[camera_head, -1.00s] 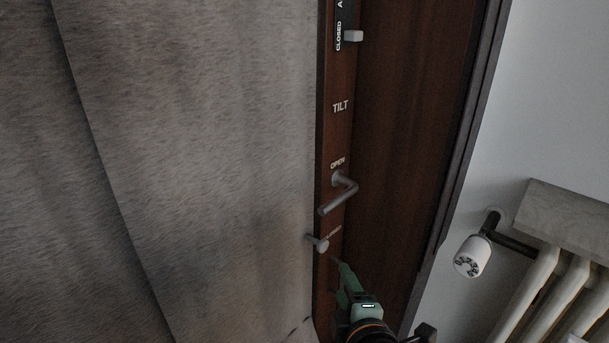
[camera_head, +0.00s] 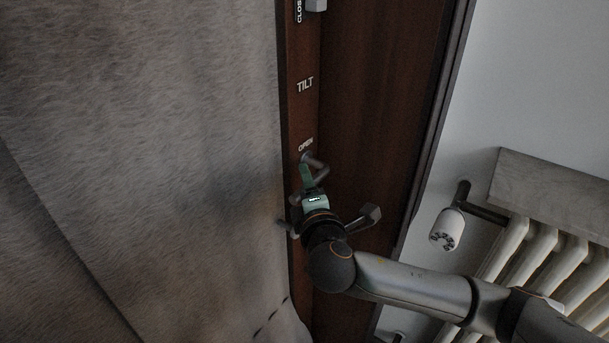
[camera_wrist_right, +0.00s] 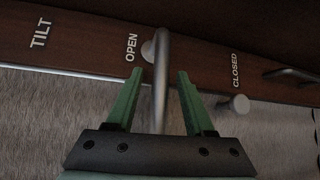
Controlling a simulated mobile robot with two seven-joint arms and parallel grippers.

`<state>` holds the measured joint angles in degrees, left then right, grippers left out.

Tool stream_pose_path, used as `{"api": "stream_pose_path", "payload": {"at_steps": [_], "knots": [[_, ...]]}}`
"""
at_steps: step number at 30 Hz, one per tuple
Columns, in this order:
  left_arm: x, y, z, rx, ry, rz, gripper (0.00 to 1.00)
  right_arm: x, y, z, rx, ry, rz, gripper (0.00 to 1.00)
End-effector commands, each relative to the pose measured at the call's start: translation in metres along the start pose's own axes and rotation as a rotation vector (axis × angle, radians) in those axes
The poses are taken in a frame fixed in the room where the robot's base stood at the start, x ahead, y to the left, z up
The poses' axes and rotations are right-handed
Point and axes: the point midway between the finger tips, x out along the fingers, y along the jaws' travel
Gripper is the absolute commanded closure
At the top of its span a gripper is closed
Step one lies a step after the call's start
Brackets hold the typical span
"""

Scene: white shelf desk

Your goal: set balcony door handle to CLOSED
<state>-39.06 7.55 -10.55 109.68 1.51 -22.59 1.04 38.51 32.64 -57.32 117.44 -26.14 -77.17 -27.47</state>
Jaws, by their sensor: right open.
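The grey metal door handle (camera_head: 320,167) sits on the dark brown door frame (camera_head: 302,110), its pivot beside the OPEN label (camera_head: 306,145). In the right wrist view its lever (camera_wrist_right: 161,95) runs between the two green fingers of my right gripper (camera_wrist_right: 160,72). The fingers are open, with a gap on either side of the lever. The CLOSED label (camera_wrist_right: 235,70) is further right along the frame, the TILT label (camera_wrist_right: 40,34) further left. In the head view my right gripper (camera_head: 306,174) partly hides the lever. My left gripper is not in view.
A small grey knob (camera_wrist_right: 240,103) stands out near the CLOSED label. A pale block (camera_head: 316,5) is at the top of the frame. A radiator (camera_head: 535,255) with a white valve (camera_head: 447,230) is at the right. A grey textured surface (camera_head: 150,130) fills the left.

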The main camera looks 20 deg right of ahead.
Motion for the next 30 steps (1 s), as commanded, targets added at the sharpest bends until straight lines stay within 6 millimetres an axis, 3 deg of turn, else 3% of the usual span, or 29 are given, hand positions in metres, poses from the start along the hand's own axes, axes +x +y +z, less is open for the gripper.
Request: {"api": "stream_pose_path", "payload": {"at_steps": [6, 17, 30], "knots": [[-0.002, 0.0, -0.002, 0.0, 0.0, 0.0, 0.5, 0.021, 0.001, 0.0, 0.0, 0.0, 0.001, 0.47], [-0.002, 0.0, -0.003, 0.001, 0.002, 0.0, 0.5, 0.024, 0.0, -0.001, 0.001, 0.002, 0.0, 0.47], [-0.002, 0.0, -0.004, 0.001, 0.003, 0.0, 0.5, 0.024, 0.0, -0.001, 0.001, 0.001, 0.0, 0.96]]}}
